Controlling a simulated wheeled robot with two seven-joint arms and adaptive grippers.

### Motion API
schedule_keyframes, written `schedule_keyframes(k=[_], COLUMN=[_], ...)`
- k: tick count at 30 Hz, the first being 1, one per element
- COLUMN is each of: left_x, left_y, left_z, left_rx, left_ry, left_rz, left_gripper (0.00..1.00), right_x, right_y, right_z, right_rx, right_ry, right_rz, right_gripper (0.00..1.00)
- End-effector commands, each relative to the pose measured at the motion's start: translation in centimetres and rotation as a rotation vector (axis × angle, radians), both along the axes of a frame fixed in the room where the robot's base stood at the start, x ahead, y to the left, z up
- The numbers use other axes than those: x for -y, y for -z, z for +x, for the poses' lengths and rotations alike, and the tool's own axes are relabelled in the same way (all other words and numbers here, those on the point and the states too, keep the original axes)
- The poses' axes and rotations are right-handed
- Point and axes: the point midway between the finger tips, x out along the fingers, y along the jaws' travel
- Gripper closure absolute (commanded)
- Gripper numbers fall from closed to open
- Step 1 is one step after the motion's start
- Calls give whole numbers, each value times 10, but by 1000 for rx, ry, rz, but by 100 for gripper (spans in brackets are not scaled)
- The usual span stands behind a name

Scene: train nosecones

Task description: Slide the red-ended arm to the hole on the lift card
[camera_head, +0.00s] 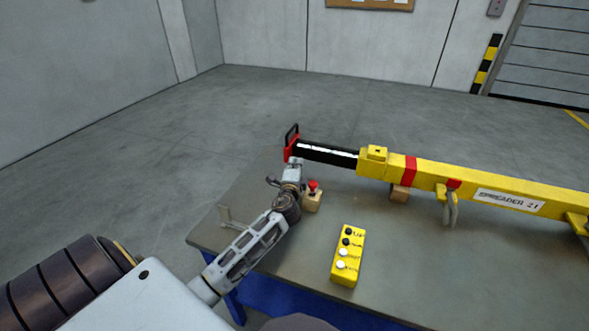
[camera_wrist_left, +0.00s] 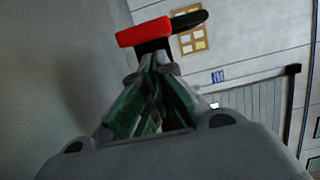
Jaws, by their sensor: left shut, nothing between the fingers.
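The red-ended arm is a black bar (camera_head: 328,153) with a white stripe, sticking out of the left end of the yellow spreader beam (camera_head: 470,183). Its red end plate (camera_head: 290,151) carries a black loop handle (camera_head: 292,132). My left gripper (camera_head: 295,162) is just below and in front of the red end. In the left wrist view, the red end (camera_wrist_left: 145,31) is just beyond the closed fingertips (camera_wrist_left: 154,62); I cannot tell whether they touch it. The left gripper is shut and empty. I cannot make out a lift card or the hole. My right gripper is out of view.
The beam lies above a grey table (camera_head: 420,265) on wooden blocks (camera_head: 399,193). A red-buttoned box (camera_head: 312,197) stands close to my left wrist. A yellow button box (camera_head: 347,257) lies in front. Left of the table is open floor (camera_head: 130,170).

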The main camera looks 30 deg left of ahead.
Motion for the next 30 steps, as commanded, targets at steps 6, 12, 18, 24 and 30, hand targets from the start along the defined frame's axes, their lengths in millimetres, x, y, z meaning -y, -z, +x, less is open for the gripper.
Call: schedule_keyframes(k=[6, 12, 18, 24, 30], left_x=[-10, -17, -21, -22, -22], left_y=[0, 0, 0, 0, 1], left_z=[18, 32, 40, 41, 41], left_rx=[0, 0, -1, -1, -1], left_ry=[-1, 0, 0, 0, 0], left_rz=[1, 1, 0, 0, 0], left_gripper=[100, 100, 100, 100, 100], right_x=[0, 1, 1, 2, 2], right_y=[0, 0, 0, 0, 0], right_z=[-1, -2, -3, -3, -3], right_rx=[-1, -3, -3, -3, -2], right_ry=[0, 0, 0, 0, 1], right_rz=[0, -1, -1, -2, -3], right_gripper=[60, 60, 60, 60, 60])
